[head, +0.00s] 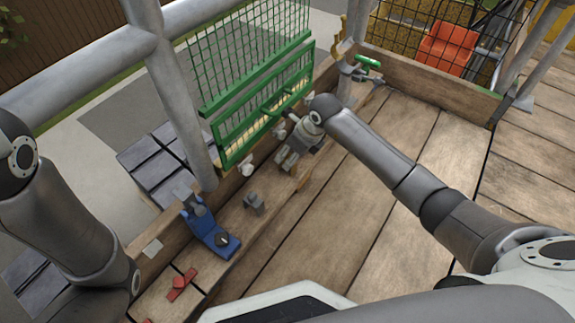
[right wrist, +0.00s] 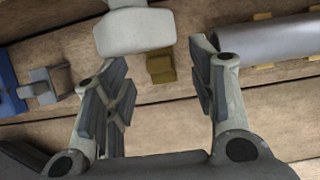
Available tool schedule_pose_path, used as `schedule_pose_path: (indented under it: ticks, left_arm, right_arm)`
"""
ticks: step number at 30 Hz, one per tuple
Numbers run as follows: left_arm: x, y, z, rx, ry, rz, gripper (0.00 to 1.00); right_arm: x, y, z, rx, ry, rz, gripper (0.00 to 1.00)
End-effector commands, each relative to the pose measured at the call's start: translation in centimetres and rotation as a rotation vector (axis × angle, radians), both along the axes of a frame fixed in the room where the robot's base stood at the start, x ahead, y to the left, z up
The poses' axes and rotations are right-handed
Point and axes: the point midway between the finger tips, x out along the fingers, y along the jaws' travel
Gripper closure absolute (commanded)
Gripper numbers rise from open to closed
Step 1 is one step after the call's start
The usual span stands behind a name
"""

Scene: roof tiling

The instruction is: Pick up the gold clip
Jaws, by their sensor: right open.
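The gold clip (right wrist: 160,68) shows in the right wrist view as a small dull-gold block on the wooden plank, against the lower edge of a pale grey-white block. It lies between the two fingers of my right gripper (right wrist: 157,72), nearer the camera's far side. The fingers are spread and I see no contact with the clip. In the head view my right gripper (head: 291,158) is low over the narrow plank shelf, pointing down. I cannot make out the clip there; the gripper likely covers it. My left gripper is out of view; only its arm shows at the left.
A pale block (right wrist: 134,31) sits beside the clip, with a grey cylinder (right wrist: 265,38) to the right. Along the shelf are a small grey part (head: 254,203), a blue tool (head: 213,232) and a red piece (head: 181,284). A green mesh guard (head: 262,105) stands behind. The deck is clear.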

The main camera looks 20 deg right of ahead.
Motion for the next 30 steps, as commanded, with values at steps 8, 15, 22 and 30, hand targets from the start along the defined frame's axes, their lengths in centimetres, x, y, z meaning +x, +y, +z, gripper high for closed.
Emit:
schedule_pose_path:
  ticks: [8,15,22,30]
  left_arm:
    - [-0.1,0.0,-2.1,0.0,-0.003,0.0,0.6]
    - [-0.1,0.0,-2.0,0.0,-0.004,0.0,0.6]
    - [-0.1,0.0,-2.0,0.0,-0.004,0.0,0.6]
    - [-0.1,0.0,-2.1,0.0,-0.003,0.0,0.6]
  right_arm:
    - [1.0,0.7,-2.8,0.0,0.001,-0.001,0.48]
    - [1.0,0.7,-2.8,-0.001,0.0,-0.001,0.48]
    - [1.0,0.7,-2.8,-0.001,0.002,-0.001,0.75]
    - [1.0,0.7,-2.8,-0.001,0.0,-0.001,0.98]
